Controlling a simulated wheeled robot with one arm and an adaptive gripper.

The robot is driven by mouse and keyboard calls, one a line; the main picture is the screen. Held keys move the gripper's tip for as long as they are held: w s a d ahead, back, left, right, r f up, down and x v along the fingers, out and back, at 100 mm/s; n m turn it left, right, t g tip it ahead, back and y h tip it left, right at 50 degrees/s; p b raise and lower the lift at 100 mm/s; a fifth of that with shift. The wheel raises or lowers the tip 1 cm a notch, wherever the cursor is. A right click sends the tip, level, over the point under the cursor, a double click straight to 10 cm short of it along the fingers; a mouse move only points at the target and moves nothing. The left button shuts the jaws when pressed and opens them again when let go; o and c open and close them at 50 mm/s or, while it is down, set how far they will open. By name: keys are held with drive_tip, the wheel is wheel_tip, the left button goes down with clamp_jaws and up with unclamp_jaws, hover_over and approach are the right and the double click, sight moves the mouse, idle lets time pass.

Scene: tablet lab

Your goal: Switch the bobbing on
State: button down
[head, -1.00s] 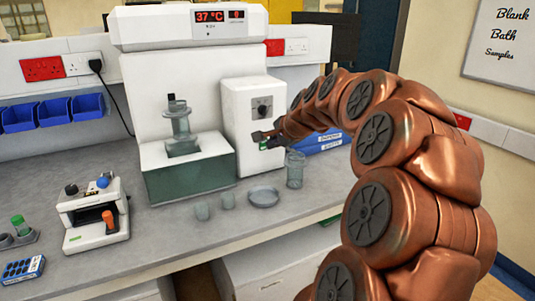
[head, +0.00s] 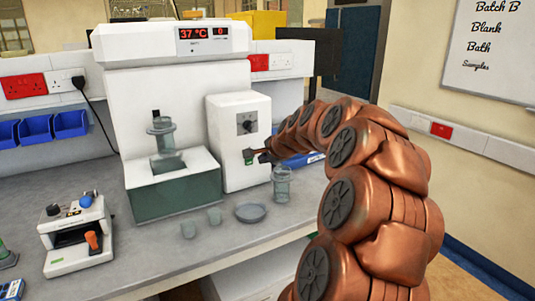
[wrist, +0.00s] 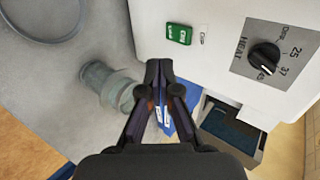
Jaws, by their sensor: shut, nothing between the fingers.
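A green rocker switch (head: 248,156) is on the front of the white control box (head: 229,143), below a dark knob (head: 247,123). In the wrist view the switch (wrist: 179,34) is a green plate with white marks and a small label beside it. Its rocker position cannot be made out. The knob (wrist: 264,56) carries the word HEAT and its pointer is near 37–45. My gripper (wrist: 158,66) is shut and empty, pointing toward the box's lower edge. In the head view my gripper (head: 262,154) is just right of the switch; contact cannot be told.
A glass jar (head: 282,185) stands close to my gripper. A dish (head: 250,212) and two small beakers are in front. The display (head: 201,33) reads 37 °C and 0. Blue boxes lie behind my gripper.

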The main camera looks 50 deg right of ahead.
drive_tip(key=w+d+f+p, duration=0.2)
drive_tip(key=w, duration=0.5)
drive_tip(key=shift+w+d+f, duration=0.15)
drive_tip(key=shift+d+f, duration=0.05)
drive_tip(key=shift+d, duration=0.05)
drive_tip(key=shift+r, duration=0.1)
